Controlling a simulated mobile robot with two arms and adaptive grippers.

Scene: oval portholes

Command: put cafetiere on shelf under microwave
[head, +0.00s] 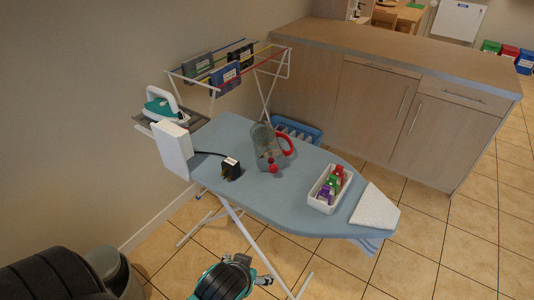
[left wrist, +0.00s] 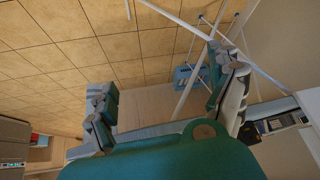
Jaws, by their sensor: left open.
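The cafetiere (head: 268,148) is a clear glass jug with a red handle on its right side and a red knob low at its front. It appears to lie tilted on the blue-grey ironing board (head: 240,192), near its middle. My left gripper (head: 256,270) is at the bottom of the head view, beside and in front of the board, apart from the cafetiere. In the left wrist view its two fingers (left wrist: 165,90) are spread wide with nothing between them. My right gripper is not in view. No microwave or shelf under one can be made out.
A white box (head: 173,150), an iron (head: 160,103) and a black plug (head: 231,168) are on the board's left part. A white tray (head: 323,197) of coloured items and a white cloth (head: 375,208) are on its right. A drying rack (head: 268,85) and wooden cabinets (head: 375,108) stand behind.

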